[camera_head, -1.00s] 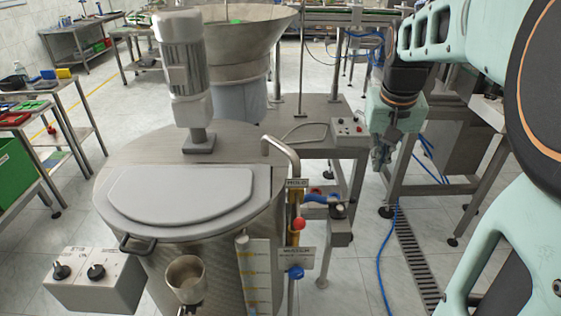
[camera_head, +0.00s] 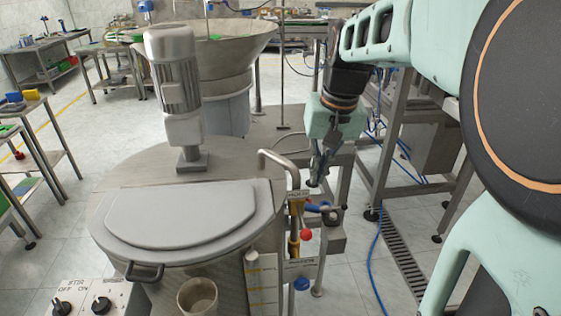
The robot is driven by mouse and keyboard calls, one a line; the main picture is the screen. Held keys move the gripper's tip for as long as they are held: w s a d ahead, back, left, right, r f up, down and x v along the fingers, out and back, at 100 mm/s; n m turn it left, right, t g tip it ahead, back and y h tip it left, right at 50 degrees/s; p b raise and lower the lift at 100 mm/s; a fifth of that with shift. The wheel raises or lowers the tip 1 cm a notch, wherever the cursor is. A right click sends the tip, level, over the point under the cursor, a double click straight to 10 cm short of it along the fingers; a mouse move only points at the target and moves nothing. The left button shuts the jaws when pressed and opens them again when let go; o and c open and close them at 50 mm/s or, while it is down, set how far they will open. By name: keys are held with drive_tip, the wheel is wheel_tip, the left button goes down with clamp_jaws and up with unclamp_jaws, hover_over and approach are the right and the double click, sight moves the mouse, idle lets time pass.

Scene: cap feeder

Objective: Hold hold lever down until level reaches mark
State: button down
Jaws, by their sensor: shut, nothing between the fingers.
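A HOLD label (camera_head: 298,194) sits at the right side of the steel tank, below the bent pipe. Below it is a lever with a red ball knob (camera_head: 306,235); I take this as the hold lever. A pale level gauge (camera_head: 262,282) with yellow marks stands on the tank's front; its liquid level is too small to read. My gripper (camera_head: 318,181) points down, shut and empty, above and slightly right of the red knob and near a blue handle (camera_head: 318,207). It looks apart from the lever.
The tank lid (camera_head: 180,213) and a grey motor (camera_head: 175,85) are left of my gripper. A bent pipe (camera_head: 285,164) rises close beside it. A blue ball knob (camera_head: 302,284) is lower down. A STIR switch box (camera_head: 90,298) stands front left. A steel table (camera_head: 270,125) is behind.

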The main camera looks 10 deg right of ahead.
drive_tip(key=shift+f, duration=0.1)
hover_over(306, 228)
drive_tip(key=w, duration=0.2)
drive_tip(key=s+d+x, duration=0.1)
drive_tip(key=s+x, duration=0.1)
drive_tip(key=x, duration=0.8)
drive_tip(key=shift+s+d+f, duration=0.1)
drive_tip(key=shift+s+f, duration=0.35)
drive_tip(key=shift+f, duration=0.35)
drive_tip(key=shift+s+f, duration=0.45)
drive_tip(key=shift+f, duration=0.3)
drive_tip(key=shift+f+b, duration=0.1)
drive_tip(key=shift+b, duration=0.25)
